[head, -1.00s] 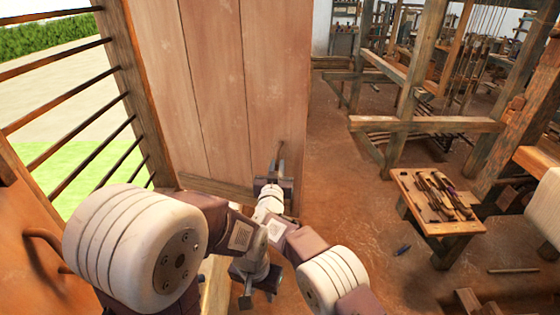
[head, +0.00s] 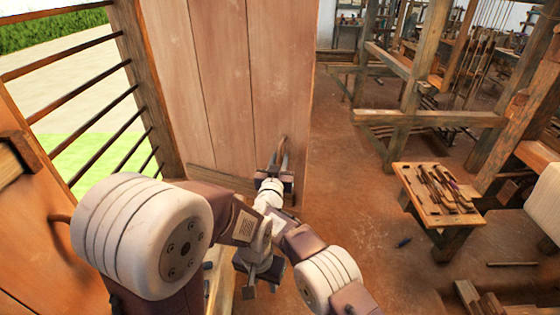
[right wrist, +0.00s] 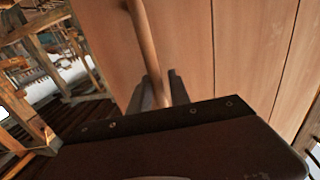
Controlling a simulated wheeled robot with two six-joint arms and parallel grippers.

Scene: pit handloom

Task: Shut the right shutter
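The right shutter (head: 222,85) is a tall panel of pale reddish-brown planks, standing swung out from the barred window into the room. Its curved wooden handle (head: 283,147) is near its free edge, low in the head view. My right gripper (head: 279,178) is at this handle. In the right wrist view the handle (right wrist: 146,45) runs down between the two fingers (right wrist: 160,92), which lie close on both sides of it. My left gripper (head: 260,284) hangs lower, apart from the shutter, its fingers apart and seemingly empty.
The window bars (head: 100,105) are at left, with another wooden panel (head: 35,240) with a handle below them. A small table with tools (head: 408,180) stands at right. Loom frames (head: 430,118) fill the back right. Earthen floor (head: 345,170) is clear beside the shutter.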

